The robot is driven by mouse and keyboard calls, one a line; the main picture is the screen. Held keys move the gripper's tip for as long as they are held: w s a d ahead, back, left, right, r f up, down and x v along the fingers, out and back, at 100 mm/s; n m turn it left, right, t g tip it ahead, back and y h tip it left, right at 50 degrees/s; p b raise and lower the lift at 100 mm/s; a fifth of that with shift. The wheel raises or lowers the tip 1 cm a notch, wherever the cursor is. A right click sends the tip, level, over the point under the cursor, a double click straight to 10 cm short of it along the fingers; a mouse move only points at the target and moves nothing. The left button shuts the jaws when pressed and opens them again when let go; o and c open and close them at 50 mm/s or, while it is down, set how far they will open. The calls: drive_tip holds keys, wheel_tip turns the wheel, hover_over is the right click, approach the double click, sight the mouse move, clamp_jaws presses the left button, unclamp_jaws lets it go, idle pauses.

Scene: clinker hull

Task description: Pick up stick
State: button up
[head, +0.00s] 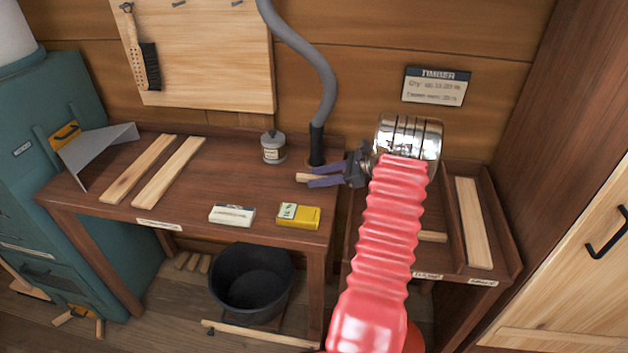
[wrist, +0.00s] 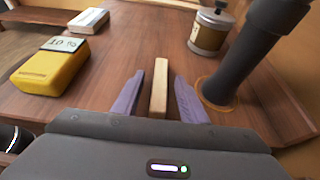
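A short pale wooden stick (head: 302,177) lies near the right end of the brown workbench, and its end shows past my fingertips in the head view. In the wrist view the stick (wrist: 159,88) points away from me between the two purple fingers. My gripper (head: 322,176) reaches in from the right, low over the bench. In the wrist view my gripper (wrist: 159,90) is open, with a narrow gap on each side of the stick. The near end of the stick is hidden by the gripper body.
A grey hose (head: 318,125) stands close beside my gripper, with a lidded tin (head: 273,147) behind. A yellow box (head: 299,216) and a white box (head: 232,214) lie toward the bench's front. Two planks (head: 168,172) lie at left. A black bucket (head: 252,283) stands below.

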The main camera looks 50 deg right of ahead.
drive_tip(key=shift+c, duration=0.3)
clamp_jaws()
idle(0.5)
